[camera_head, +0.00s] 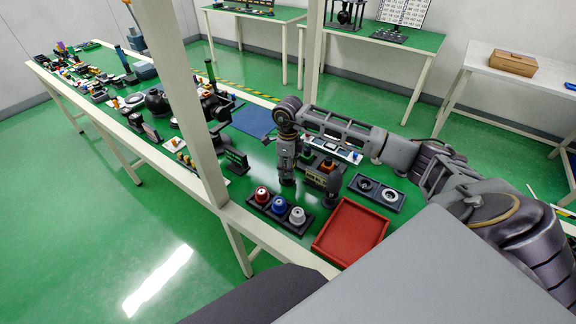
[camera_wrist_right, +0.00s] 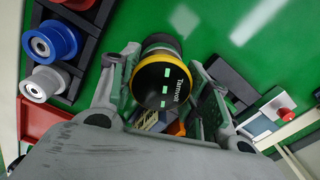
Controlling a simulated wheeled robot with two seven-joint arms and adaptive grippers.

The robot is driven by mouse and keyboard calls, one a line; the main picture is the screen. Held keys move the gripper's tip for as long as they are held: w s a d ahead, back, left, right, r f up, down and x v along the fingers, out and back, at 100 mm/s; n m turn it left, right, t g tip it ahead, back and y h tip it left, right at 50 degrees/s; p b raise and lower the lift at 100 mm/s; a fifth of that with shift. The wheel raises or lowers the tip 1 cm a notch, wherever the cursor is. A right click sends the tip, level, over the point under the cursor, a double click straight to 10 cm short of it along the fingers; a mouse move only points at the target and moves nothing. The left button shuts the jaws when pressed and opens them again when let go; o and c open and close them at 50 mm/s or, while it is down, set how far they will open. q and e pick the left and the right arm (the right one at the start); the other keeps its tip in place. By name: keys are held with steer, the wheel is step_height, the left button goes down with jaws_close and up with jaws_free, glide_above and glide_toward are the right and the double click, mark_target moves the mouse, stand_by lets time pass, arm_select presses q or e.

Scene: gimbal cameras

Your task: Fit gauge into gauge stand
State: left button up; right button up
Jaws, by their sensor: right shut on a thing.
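My right gripper (camera_head: 287,178) points down over the green table in the head view. In the right wrist view its two fingers (camera_wrist_right: 160,92) are shut on a round black piece with a yellow ring, green marks and white lettering, which looks like the gauge (camera_wrist_right: 162,82). In the head view the held piece is mostly hidden by the gripper. I cannot tell for certain which fixture is the gauge stand; a dark upright unit with orange parts (camera_head: 322,178) stands just right of the gripper. My left gripper is not in view.
A black holder with red, blue and white spools (camera_head: 279,208) is in front of the gripper. A red tray (camera_head: 350,231) and a dark plate with two rings (camera_head: 376,192) lie to the right. A pale post (camera_head: 190,100) crosses the view; a blue mat (camera_head: 253,120) lies behind.

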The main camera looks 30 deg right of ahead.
steer(key=shift+f+b, duration=0.65)
steer(key=shift+f, duration=0.25)
steer(key=o, duration=1.2)
steer(key=shift+o, duration=0.2)
steer(key=shift+r, duration=4)
steer(key=shift+r, duration=0.15)
